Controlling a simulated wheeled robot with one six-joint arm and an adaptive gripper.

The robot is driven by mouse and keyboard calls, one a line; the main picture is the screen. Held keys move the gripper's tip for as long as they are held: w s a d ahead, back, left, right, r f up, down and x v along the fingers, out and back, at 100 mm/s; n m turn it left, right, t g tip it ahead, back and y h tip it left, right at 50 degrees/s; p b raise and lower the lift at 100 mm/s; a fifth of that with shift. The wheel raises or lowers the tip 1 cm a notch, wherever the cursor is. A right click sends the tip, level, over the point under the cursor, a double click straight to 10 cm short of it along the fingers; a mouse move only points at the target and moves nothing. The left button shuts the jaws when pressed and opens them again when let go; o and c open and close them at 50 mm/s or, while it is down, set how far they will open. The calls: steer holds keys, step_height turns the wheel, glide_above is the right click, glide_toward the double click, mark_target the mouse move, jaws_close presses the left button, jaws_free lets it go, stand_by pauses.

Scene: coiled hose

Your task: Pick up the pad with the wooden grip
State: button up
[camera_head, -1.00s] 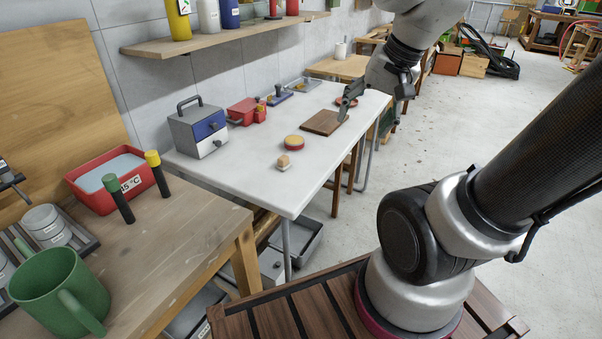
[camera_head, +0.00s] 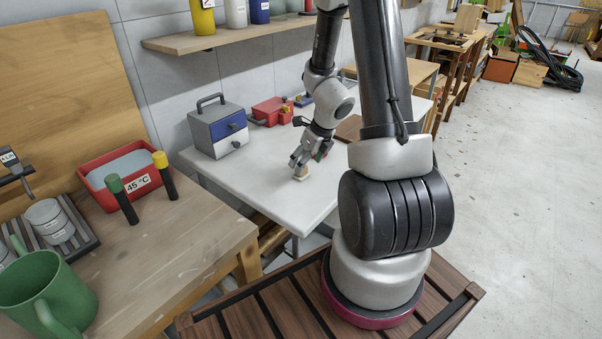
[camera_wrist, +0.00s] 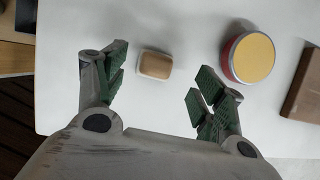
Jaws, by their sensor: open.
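The pad with the wooden grip (camera_wrist: 156,65) is a small pale block with a tan wooden top. It lies on the white table near its edge. It also shows in the head view (camera_head: 301,176), partly covered by my gripper. My gripper (camera_head: 298,160) is low over the table, just above or at the pad. In the wrist view my gripper (camera_wrist: 158,88) has its green-padded fingers wide apart and empty. The pad appears just beyond the fingertips, closer to the left finger. I cannot tell the exact height gap.
A round red tin with a yellow top (camera_wrist: 250,57) sits right of the pad, near the right finger. A brown board (camera_wrist: 304,88) lies farther right. A grey-blue toolbox (camera_head: 218,130) and a red box (camera_head: 272,112) stand along the wall side of the white table (camera_head: 235,180).

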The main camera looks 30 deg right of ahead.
steer(key=x, duration=0.4)
steer(key=shift+a+f, duration=0.1)
steer(key=shift+a, duration=0.15)
steer(key=c, duration=1)
step_height(320, 180, up, 10)
steer(key=shift+r, duration=0.1)
steer(key=o, duration=0.3)
steer(key=c, duration=0.3)
